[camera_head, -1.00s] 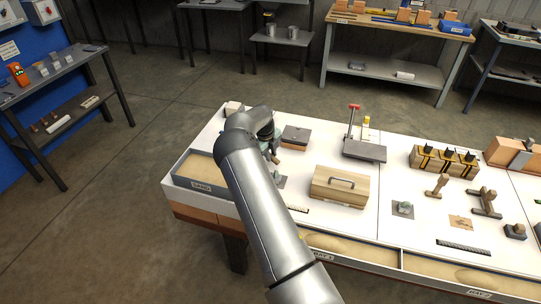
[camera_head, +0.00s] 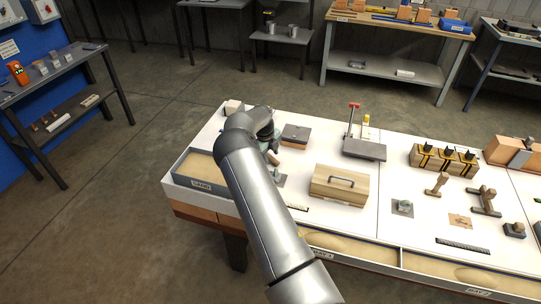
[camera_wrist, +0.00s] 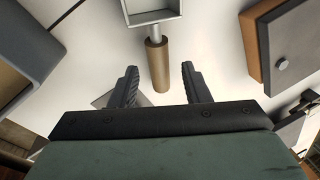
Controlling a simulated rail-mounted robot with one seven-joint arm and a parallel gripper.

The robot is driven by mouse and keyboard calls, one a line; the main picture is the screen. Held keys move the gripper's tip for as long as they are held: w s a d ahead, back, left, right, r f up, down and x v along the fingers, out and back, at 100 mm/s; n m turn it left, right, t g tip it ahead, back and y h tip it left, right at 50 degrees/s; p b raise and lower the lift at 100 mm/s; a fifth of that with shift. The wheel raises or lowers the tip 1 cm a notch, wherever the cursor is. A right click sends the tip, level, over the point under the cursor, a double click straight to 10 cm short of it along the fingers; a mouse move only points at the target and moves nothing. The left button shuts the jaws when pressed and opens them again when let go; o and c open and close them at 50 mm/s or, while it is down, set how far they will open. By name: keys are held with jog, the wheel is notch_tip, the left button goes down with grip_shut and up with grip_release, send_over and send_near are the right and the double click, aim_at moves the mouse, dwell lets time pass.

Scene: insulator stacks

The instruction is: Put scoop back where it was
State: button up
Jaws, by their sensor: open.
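The scoop (camera_wrist: 157,62) has a square grey metal pan and a tan cylindrical handle. It lies on the white tabletop in the wrist view, pan at the top edge, handle toward me. My gripper (camera_wrist: 158,84) is open. Its two black fingers stand either side of the handle's line, with the handle end between or just beyond the tips; contact is not visible. In the head view, a tan handle (camera_head: 273,158) shows beside my wrist, and my arm hides most of the gripper and scoop.
A grey-walled sand tray (camera_head: 207,186) is left of my arm. A dark-lidded wooden box (camera_head: 295,134) stands behind, and a wooden block with a handle (camera_head: 340,185) stands to the right. A small grey plate (camera_wrist: 103,99) lies beneath the left finger in the wrist view.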

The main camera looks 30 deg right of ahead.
jog(key=w+b+v, duration=0.1)
jog(key=b+v, duration=0.1)
jog(key=v, duration=0.8)
jog(key=s+a+r+n+y, duration=0.1)
jog(key=s+a+r+n, duration=0.1)
jog(key=s+r+n, duration=0.3)
jog(key=s+a+r+n+y, duration=0.2)
jog(key=s+a+r, duration=0.1)
jog(key=s+r, duration=0.3)
jog(key=s+a+r+n, duration=0.2)
jog(key=s+a+n, duration=0.25)
jog(key=s, duration=0.25)
jog(key=s+a+r+n, duration=0.2)
jog(key=s+a+n, duration=0.2)
jog(key=s+n, duration=0.25)
jog(key=s+a+f+n, duration=0.1)
jog(key=s+a+n, duration=0.2)
jog(key=s+n, duration=0.4)
jog(key=s+a+n, duration=0.4)
jog(key=s+n, duration=0.3)
jog(key=s, duration=0.6)
jog(key=shift+s+f+h, duration=0.3)
jog(key=shift+f, duration=0.1)
